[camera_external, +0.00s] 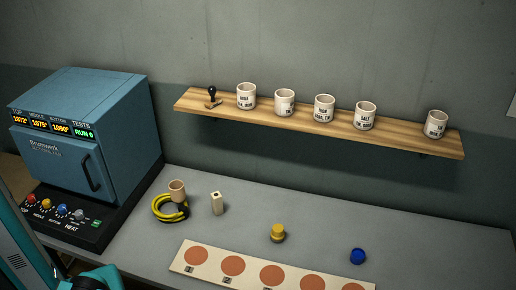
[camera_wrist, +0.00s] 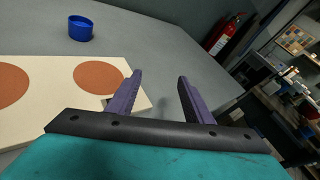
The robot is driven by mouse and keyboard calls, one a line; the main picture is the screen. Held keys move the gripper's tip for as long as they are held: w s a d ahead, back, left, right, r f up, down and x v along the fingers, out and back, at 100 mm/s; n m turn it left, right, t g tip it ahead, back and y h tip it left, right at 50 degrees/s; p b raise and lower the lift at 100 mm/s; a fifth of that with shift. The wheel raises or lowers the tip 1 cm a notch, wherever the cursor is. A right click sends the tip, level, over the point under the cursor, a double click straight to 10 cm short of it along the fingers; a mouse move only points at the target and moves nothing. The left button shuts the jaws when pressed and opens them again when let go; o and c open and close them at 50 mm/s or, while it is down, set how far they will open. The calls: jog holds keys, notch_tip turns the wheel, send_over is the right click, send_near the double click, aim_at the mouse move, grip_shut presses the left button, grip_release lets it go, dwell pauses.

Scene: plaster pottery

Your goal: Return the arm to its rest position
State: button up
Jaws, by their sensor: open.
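My gripper (camera_wrist: 154,92) shows in the wrist view with two purple fingers apart and nothing between them. It is over the grey table near the right end of a pale board with reddish-brown discs (camera_wrist: 60,122). A blue round object (camera_wrist: 80,32) lies beyond the board, apart from the fingers. In the external view, only teal parts of my arm (camera_external: 98,280) show at the lower left. The gripper itself is not visible there.
A blue kiln (camera_external: 125,115) with a control panel stands at the left. A wooden shelf (camera_external: 395,140) holds several labelled cups and a stamp (camera_external: 212,96).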

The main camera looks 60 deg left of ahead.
jog(key=s+d+f+g+h, duration=0.1)
jog(key=s+d+f+h, duration=0.15)
jog(key=d, duration=0.45)
jog(key=s+d+f+g+h, duration=0.1)
jog(key=s+d+f+h, duration=0.15)
jog(key=d, duration=0.45)
jog(key=s+a+f+n+g+y+b, duration=0.2)
jog(key=s+a+f+n+g, duration=0.15)
jog(key=a+f+n, duration=0.55)
jog(key=s+a+f+n+g+y+b, duration=0.2)
jog(key=s+a+f+n+b, duration=0.15)
jog(key=a+f, duration=0.6)
jog(key=s+a+f+n+g+y+b, duration=0.15)
jog(key=s+a+f+n, duration=0.35)
jog(key=f, duration=0.9)
jog(key=s+a+f+n+g, duration=0.3)
jog(key=s+a, duration=0.3)
jog(key=s, duration=0.4)
jog(key=s+a+f+n+g, duration=0.3)
jog(key=s+a+n, duration=0.3)
jog(key=s, duration=0.5)
jog(key=s+a+f+n+g+h, duration=0.1)
jog(key=s+a+f+n+g, duration=0.2)
jog(key=s, duration=0.7)
jog(key=a+n+g, duration=0.2)
jog(key=a, duration=0.2)
jog(key=shift+s+f, duration=0.15)
jog(key=shift+f, duration=0.15)
